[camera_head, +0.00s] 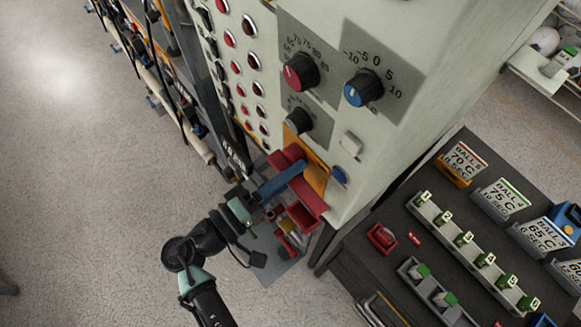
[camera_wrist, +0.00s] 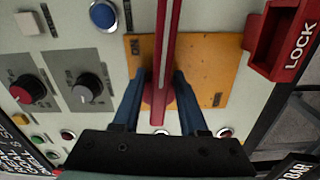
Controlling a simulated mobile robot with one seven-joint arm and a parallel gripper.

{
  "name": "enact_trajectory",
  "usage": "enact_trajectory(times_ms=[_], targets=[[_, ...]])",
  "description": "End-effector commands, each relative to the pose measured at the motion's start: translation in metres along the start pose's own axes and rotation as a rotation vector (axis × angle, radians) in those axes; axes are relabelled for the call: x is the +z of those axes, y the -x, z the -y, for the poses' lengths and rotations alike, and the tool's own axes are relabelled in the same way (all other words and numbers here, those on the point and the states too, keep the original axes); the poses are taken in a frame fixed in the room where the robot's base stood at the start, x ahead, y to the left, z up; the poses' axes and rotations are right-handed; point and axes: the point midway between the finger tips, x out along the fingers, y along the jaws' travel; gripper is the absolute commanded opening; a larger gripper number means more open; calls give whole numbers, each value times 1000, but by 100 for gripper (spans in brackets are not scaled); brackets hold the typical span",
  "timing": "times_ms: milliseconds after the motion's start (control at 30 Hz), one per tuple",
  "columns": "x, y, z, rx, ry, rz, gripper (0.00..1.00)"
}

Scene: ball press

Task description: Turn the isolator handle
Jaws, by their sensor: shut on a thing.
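The isolator handle (camera_wrist: 166,40) is a long red bar with a pale stripe, mounted over a yellow-orange plate (camera_wrist: 205,62) on the panel. In the wrist view it runs nearly upright, from the top edge down between my fingers. My gripper (camera_wrist: 163,78) has its two blue fingers on either side of the bar, shut on it near its round red hub. In the head view my gripper (camera_head: 298,169) reaches the yellow plate (camera_head: 317,176) low on the cabinet; red parts show around the fingers there, and the grip itself is partly hidden.
A red block marked LOCK (camera_wrist: 290,38) stands right of the plate in the wrist view. A blue button (camera_wrist: 103,15) and two knobs (camera_wrist: 88,90) sit to the left. In the head view, a dark table (camera_head: 352,262) with ball racks stands right of the cabinet (camera_head: 440,75).

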Motion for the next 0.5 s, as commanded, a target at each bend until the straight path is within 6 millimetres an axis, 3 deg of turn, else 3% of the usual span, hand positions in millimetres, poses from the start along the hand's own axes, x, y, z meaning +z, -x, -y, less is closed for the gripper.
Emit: enact_trajectory(times_ms=[500], targets=[[-1, 0, -3, 0, 136, -3, 0]])
